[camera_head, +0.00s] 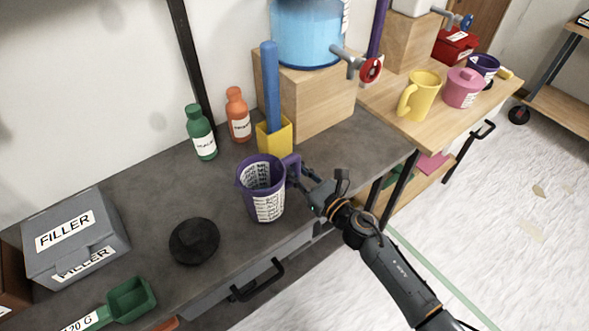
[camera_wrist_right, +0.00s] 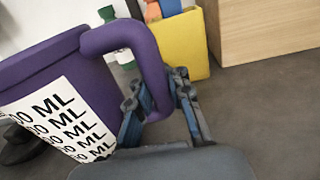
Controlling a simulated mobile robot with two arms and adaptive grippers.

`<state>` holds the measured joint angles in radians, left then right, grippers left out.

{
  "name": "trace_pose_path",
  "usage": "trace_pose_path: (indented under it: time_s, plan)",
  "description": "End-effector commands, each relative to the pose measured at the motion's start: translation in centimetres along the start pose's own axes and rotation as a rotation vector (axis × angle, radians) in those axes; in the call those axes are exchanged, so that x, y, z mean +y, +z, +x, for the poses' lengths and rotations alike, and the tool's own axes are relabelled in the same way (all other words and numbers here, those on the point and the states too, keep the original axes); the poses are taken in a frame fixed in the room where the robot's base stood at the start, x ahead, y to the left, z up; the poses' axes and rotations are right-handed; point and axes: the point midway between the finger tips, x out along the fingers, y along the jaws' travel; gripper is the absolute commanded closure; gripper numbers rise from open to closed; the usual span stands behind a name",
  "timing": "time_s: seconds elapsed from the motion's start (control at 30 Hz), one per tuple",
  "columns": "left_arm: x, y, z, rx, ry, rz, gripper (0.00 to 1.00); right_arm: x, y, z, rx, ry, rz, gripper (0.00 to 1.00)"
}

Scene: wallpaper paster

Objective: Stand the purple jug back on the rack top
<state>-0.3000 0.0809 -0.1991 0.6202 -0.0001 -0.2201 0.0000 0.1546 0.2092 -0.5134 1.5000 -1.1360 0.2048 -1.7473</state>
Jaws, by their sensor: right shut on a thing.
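The purple jug (camera_head: 258,178) with a white measuring label is upright at the front of the dark grey worktop (camera_head: 325,150). I cannot tell whether its base touches the surface. My right gripper (camera_head: 300,178) is at the jug's handle, on the jug's right side, and is shut on it. In the right wrist view the jug (camera_wrist_right: 85,75) fills the left side, and the fingers (camera_wrist_right: 160,105) of the gripper close around the lower handle. My left gripper is not in view. I cannot tell which surface is the rack top.
A yellow holder (camera_head: 274,138) with a blue stick stands just behind the jug. A black lid (camera_head: 194,241) lies to its front left. Green (camera_head: 201,135) and orange (camera_head: 238,117) bottles stand near the wall. The wooden top (camera_head: 388,98) at right carries a yellow jug (camera_head: 420,97) and pink pot (camera_head: 463,90).

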Motion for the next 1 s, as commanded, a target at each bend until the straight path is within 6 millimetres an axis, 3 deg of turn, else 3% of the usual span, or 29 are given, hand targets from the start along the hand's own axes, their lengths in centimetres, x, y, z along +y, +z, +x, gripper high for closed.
trace_pose_path:
  time_s: [0.07, 0.1, 0.2, 0.6, 1.0]
  plan:
    - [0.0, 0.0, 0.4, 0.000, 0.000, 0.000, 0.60, 0.0, -0.3, 0.0, -0.002, 0.001, 0.000, 1.00]
    - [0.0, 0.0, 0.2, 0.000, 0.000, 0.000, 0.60, 0.0, -0.2, 0.0, 0.000, 0.000, -0.001, 0.78]
    - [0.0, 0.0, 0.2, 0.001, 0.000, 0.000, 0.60, 0.0, -0.2, 0.0, 0.000, 0.000, -0.001, 0.59]
    - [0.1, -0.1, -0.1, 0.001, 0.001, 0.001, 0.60, 0.0, 0.0, -0.3, 0.002, -0.001, -0.001, 0.59]
    - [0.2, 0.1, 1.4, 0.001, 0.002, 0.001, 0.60, 0.0, -0.3, -8.3, 0.003, 0.000, -0.001, 0.59]
